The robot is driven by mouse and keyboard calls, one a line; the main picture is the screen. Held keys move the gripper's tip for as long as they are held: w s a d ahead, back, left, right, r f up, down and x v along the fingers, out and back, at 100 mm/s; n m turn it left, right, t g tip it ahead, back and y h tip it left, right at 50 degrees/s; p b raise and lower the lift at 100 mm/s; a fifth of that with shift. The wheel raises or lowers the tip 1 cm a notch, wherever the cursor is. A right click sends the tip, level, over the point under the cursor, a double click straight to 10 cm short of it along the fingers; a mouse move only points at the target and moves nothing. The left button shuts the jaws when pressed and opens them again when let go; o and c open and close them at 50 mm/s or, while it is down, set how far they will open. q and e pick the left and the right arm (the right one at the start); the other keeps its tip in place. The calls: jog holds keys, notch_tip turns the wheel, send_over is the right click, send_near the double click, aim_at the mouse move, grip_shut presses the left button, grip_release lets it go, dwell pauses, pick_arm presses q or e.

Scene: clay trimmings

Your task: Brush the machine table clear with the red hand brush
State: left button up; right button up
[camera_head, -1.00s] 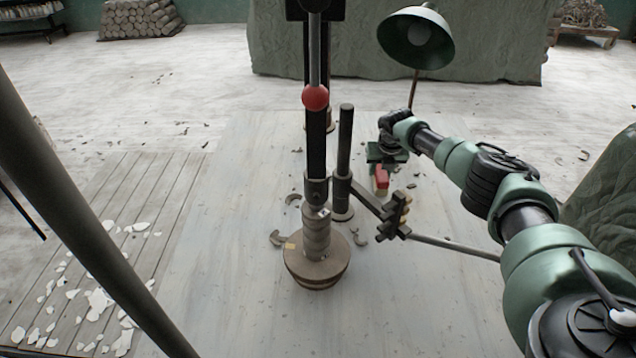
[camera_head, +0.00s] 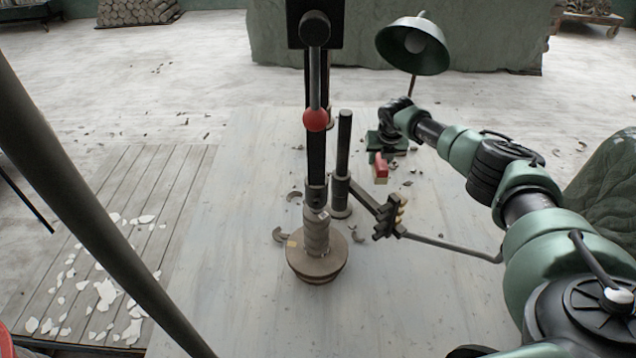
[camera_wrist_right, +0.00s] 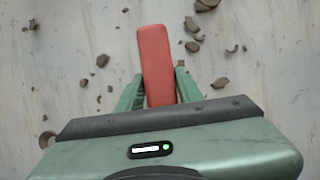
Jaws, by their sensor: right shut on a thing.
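The red hand brush (camera_head: 380,169) is in my right gripper (camera_head: 387,146), over the pale machine table (camera_head: 240,290) to the right of the posts. In the right wrist view the brush's red back (camera_wrist_right: 157,65) lies between the two green fingers of my right gripper (camera_wrist_right: 160,88), which is shut on it. Its bristles are mostly hidden, and I cannot tell whether they touch the table. Dark curved clay trimmings (camera_head: 279,235) lie around the machine, and several dark crumbs (camera_wrist_right: 218,83) lie on both sides of the brush. My left gripper is not in view.
A machine with a red-knobbed lever (camera_head: 316,120) and round base (camera_head: 318,270) stands mid-table. A side arm with a toothed block (camera_head: 388,217) reaches right from its post. A green lamp (camera_head: 412,48) stands behind my right gripper. White flakes (camera_head: 105,290) lie on boards at left.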

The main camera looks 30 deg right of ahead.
jog(key=shift+r+p, duration=1.65)
jog(key=shift+r, duration=0.65)
jog(key=shift+f, duration=0.1)
